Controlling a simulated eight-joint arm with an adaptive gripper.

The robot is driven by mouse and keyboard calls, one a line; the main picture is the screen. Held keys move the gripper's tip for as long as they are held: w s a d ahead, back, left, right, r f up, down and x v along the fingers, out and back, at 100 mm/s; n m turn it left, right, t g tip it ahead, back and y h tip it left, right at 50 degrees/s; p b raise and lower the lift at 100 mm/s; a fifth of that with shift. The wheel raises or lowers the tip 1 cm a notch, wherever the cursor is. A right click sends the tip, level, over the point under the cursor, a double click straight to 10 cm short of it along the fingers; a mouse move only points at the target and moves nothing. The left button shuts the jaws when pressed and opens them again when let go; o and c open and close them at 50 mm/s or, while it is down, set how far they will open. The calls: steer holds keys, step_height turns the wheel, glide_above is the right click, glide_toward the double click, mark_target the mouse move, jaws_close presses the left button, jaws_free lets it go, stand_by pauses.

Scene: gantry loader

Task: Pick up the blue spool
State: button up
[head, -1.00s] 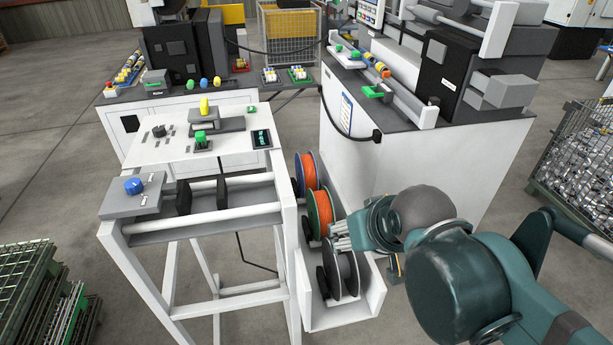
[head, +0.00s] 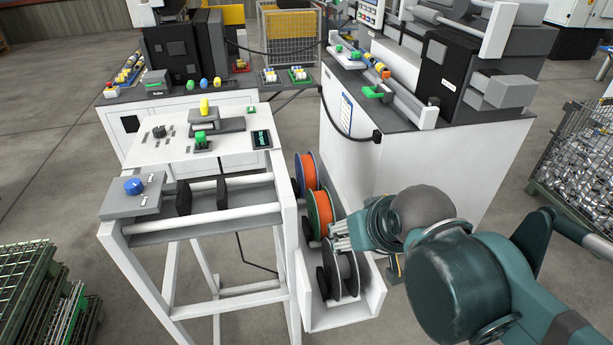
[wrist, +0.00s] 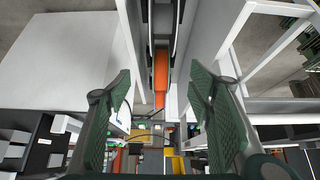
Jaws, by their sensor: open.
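The blue spool (head: 308,171), with a blue rim and orange winding, stands upright in the white trough, farthest back of the spools. A green-rimmed spool (head: 320,213) with orange winding stands in front of it, and a grey and black spool (head: 343,274) is nearest. My gripper (head: 338,244) hangs at the right side of the trough, by the green and grey spools, apart from the blue one. In the wrist view its two fingers (wrist: 161,100) are spread wide with nothing between them. Orange winding (wrist: 161,72) shows beyond them; I cannot tell which spool it belongs to.
The trough's white wall (head: 372,290) stands close to my gripper. A white frame table (head: 215,225) is left of the trough, and a white machine cabinet (head: 400,160) is behind on the right. A mesh bin (head: 580,165) stands far right.

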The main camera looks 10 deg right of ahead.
steer(key=w+r+p, duration=0.3)
steer(key=w+r, duration=0.1)
steer(key=w, duration=0.7)
steer(key=g+p, duration=0.3)
steer(key=p, duration=0.4)
glide_toward(307, 159)
steer(key=x, duration=0.5)
steer(key=shift+s+f, duration=0.15)
steer(key=shift+f, duration=0.15)
steer(key=shift+w+f, duration=0.45)
steer(key=shift+f, duration=0.2)
steer(key=shift+x, duration=1.25)
steer(key=shift+w, duration=0.1)
steer(key=shift+x, duration=2.55)
